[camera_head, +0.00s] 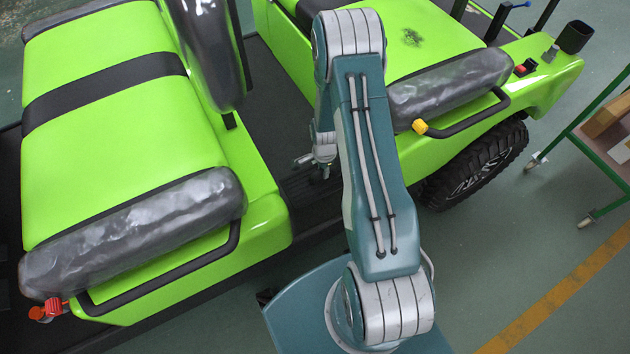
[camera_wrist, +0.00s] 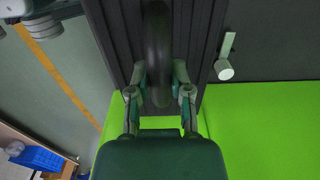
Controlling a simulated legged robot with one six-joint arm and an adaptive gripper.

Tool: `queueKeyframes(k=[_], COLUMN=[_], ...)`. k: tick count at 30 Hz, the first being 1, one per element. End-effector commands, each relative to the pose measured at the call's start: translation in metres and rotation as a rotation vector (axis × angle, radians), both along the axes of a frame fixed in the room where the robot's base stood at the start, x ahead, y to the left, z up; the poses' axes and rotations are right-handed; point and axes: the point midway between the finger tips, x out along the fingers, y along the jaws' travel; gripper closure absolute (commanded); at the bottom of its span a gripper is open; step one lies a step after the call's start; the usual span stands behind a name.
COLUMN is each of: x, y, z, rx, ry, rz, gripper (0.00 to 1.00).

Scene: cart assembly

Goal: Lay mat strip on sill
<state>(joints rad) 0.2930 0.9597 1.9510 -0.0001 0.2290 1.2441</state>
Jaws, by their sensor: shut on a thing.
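My gripper (camera_wrist: 160,82) is in the wrist view, with a finger on each side of a dark, rounded strip (camera_wrist: 156,35). The gripper is shut on this strip, which looks like the mat strip and runs up the picture from between the fingers. Behind it is the dark, ribbed sill (camera_wrist: 112,38). I cannot tell whether the strip touches the sill. In the head view my gripper (camera_head: 322,170) is small and partly hidden behind my arm, over the cart's doorway. The dark sill (camera_head: 300,192) shows below it, and the strip cannot be made out there.
The green cart has a grey-edged seat (camera_head: 130,222) at left and a front wheel (camera_head: 480,165) at right. A pale cylinder on a bar (camera_wrist: 224,69) stands right of the sill. A green trolley (camera_head: 600,140) and blue bin (camera_wrist: 38,158) stand apart. Floor beside the cart is open.

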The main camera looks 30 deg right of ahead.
Motion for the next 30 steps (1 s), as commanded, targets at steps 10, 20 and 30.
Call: queueKeyframes(k=[10, 20, 30], x=[0.0, 0.0, 0.0], y=[0.0, 0.0, 0.0], z=[-0.048, -0.086, -0.1], rx=[0.001, 0.0, 0.0], ry=[0.002, 0.002, -0.001], rz=[0.0, 0.0, 0.0], gripper=[1.0, 1.0, 1.0])
